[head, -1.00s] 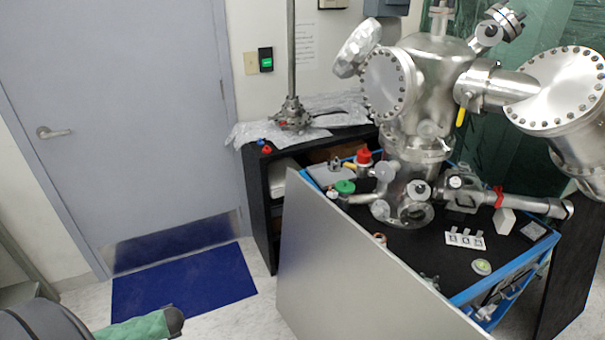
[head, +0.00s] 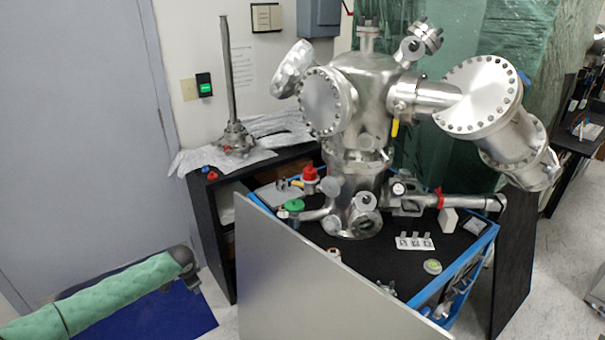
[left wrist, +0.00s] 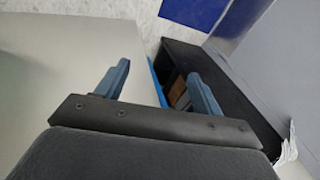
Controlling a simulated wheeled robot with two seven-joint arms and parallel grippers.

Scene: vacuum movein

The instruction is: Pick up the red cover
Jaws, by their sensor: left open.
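A red cover (head: 310,173) tops a small fitting on the dark cart top, left of the large steel vacuum chamber (head: 365,90). A smaller red cap (head: 212,176) lies on the black shelf's front corner, beside a blue cap (head: 205,169). I cannot tell which red piece is meant. My left gripper (head: 193,283) is at the end of the green-sleeved arm, low and in front of the shelf, apart from both red pieces. In the left wrist view its two blue fingers (left wrist: 158,85) are spread with nothing between them. Neither red piece shows clearly there. My right gripper is out of view.
A large grey panel (head: 300,285) stands along the cart's near side. The black shelf (head: 212,225) is left of it and also shows in the left wrist view (left wrist: 235,95). A green-topped fitting (head: 294,205) stands near the red cover. Floor is open around the blue mat (head: 190,320).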

